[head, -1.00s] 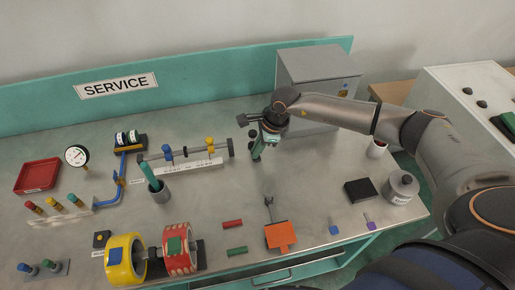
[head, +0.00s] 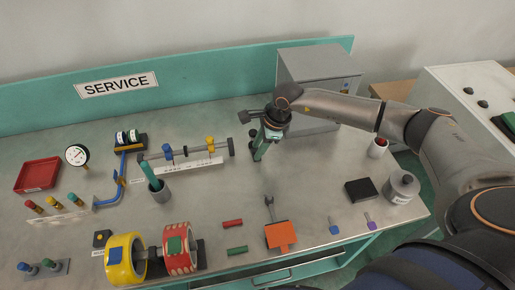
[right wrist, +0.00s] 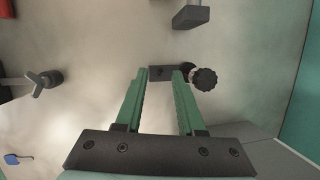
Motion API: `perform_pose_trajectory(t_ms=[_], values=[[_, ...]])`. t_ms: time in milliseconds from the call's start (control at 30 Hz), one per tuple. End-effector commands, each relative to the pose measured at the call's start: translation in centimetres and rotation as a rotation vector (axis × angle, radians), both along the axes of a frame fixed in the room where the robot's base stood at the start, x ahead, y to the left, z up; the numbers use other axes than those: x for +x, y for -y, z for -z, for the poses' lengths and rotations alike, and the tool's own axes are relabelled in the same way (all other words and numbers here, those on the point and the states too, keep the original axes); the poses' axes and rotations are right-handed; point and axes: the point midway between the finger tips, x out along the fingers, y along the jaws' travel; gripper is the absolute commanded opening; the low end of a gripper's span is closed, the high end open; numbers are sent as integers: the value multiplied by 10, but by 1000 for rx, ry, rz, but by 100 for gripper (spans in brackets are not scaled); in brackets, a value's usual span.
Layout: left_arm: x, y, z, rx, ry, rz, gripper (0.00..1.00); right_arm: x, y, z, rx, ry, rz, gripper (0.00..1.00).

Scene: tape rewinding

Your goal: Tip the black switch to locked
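A small dark fitting with a round ribbed black knob (right wrist: 205,79) lies at my right gripper's fingertips in the right wrist view; it looks like the black switch. Its flat dark base (right wrist: 162,73) shows between the fingertips, and the knob is just right of the right finger. I cannot tell whether the fingers touch it or which way it is tipped. In the head view my right gripper (head: 258,154) points down at the rear middle of the bench and partly hides the fitting. Its green fingers (right wrist: 164,88) are apart. My left gripper is out of view.
A grey cabinet (head: 315,72) stands behind my right gripper. A rod stand (head: 231,148) with blue and yellow clamps is to its left. An orange-handled tool (head: 280,236) lies in front. Bare bench surrounds the gripper on its front side.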

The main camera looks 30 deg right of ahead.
Motion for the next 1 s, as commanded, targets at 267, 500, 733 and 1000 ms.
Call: perform_pose_trajectory(t_ms=[267, 500, 733, 1000], values=[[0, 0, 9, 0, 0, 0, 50, -12, 15, -56, -2, 6, 1, 38], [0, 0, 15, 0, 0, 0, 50, -21, 24, -95, -1, 5, 1, 38], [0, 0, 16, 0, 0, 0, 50, -25, 26, -108, 0, 1, 0, 38], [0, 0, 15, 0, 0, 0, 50, -25, 26, -108, 0, 1, 0, 38]])
